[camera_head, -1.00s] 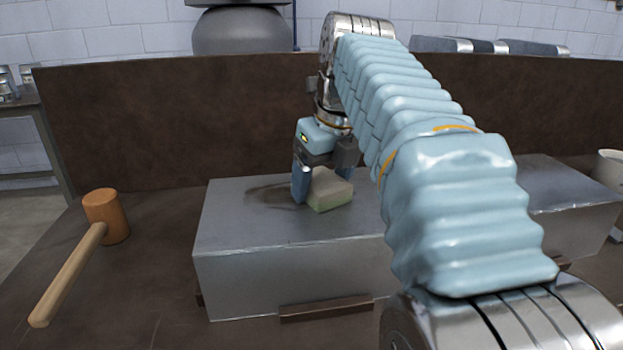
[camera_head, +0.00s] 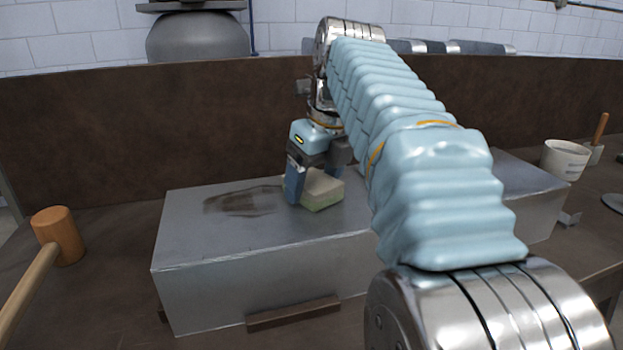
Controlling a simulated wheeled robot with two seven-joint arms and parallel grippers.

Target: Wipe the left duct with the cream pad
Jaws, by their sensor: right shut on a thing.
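The left duct (camera_head: 250,285) is a grey metal box on the brown bench, with a dark smudge (camera_head: 240,202) on its top toward the left. My right gripper (camera_head: 314,188) is shut on the cream pad (camera_head: 322,191), a pale block with a greenish lower layer. The pad is at the duct's top face, to the right of the smudge, and looks to be touching it. A second duct (camera_head: 530,210) stands to the right, partly hidden behind my right arm. My left gripper is not in view.
A wooden mallet (camera_head: 58,236) lies left of the duct. A brown strip (camera_head: 292,313) sits along the duct's front base. A white tub (camera_head: 565,159) and a wooden-handled tool (camera_head: 598,138) stand at the right. A brown panel (camera_head: 120,125) rises behind.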

